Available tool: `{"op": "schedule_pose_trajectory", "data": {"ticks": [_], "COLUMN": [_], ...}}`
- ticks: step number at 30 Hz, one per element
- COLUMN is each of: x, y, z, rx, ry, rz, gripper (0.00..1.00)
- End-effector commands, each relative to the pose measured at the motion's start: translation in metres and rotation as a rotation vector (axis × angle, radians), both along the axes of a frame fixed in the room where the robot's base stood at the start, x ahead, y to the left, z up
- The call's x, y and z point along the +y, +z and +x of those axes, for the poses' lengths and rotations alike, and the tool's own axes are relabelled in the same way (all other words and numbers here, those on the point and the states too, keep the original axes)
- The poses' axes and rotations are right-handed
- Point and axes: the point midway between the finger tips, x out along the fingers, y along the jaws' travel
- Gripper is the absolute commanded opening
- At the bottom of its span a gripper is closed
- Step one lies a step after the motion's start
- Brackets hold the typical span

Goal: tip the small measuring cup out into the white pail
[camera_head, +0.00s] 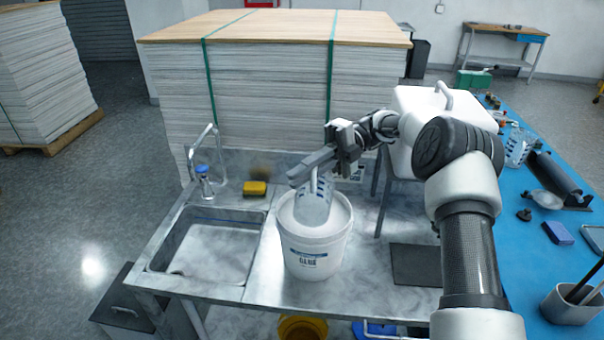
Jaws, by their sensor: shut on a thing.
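The white pail (308,256), with a blue-and-black printed label, stands on the metal bench right of the sink basin. My gripper (312,170) is over the pail, shut on a clear measuring cup (313,205) with dark blue markings. The cup appears slightly tilted. It overlaps the pail's mouth in the picture; I cannot tell whether its lower end is above the rim or inside. The cup's contents and the inside of the pail cannot be made out.
A sink basin (210,248), a blue-capped bottle (205,182) and a yellow sponge (255,188) are at the left. A white container (440,107) stands behind my arm. Another clear marked vessel (517,148) is among tools on the blue table (520,240). Stacked sheets (270,90) stand behind.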

Motion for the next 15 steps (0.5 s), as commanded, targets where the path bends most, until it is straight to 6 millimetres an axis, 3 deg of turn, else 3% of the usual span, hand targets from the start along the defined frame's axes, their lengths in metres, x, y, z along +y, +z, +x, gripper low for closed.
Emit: {"op": "schedule_pose_trajectory", "data": {"ticks": [15], "x": [0.001], "y": [-0.004], "z": [-0.014], "rx": [-0.114], "ry": [-0.001], "rz": [-0.004], "gripper": [0.0]}}
